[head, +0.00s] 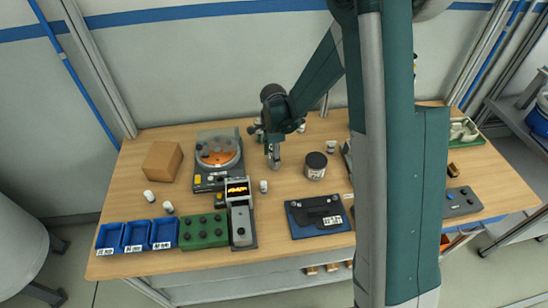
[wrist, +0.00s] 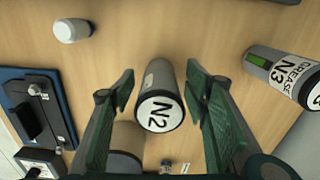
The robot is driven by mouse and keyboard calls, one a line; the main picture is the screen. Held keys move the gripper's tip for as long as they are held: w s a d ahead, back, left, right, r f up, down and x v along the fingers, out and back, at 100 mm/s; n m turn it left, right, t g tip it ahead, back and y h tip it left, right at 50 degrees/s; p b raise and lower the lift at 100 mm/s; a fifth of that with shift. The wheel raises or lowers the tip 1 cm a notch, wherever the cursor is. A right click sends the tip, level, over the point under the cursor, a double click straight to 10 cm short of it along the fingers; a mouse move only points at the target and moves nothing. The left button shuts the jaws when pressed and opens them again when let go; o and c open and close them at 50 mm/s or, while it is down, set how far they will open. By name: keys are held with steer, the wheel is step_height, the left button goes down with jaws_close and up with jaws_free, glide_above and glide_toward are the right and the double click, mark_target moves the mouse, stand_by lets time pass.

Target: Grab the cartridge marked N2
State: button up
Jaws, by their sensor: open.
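The cartridge marked N2 (wrist: 160,110) is a grey cylinder with a white end face carrying the black letters, which faces the wrist camera. It appears to stand upright on the wooden table. My gripper (wrist: 160,84) is open, with one green-padded finger on each side of the cartridge; I cannot tell whether either finger touches it. In the head view my gripper (head: 273,163) points down over the middle of the table, and I cannot make out the N2 mark there. Another cartridge, labelled GREASE N3 (wrist: 285,75), is to the right in the wrist view, outside the fingers.
A dark round tin (head: 315,166) is close to the right of my gripper. A small white bottle (head: 263,187) stands in front. A dark blue clamp plate (head: 320,216), a round-dish device (head: 217,150), a cardboard box (head: 161,161) and blue bins (head: 137,237) surround the area.

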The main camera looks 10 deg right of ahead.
steer(key=shift+f, duration=0.25)
stand_by(0.4)
steer(key=c, duration=1.1)
steer(key=shift+r, duration=0.15)
steer(key=shift+r, duration=4.9)
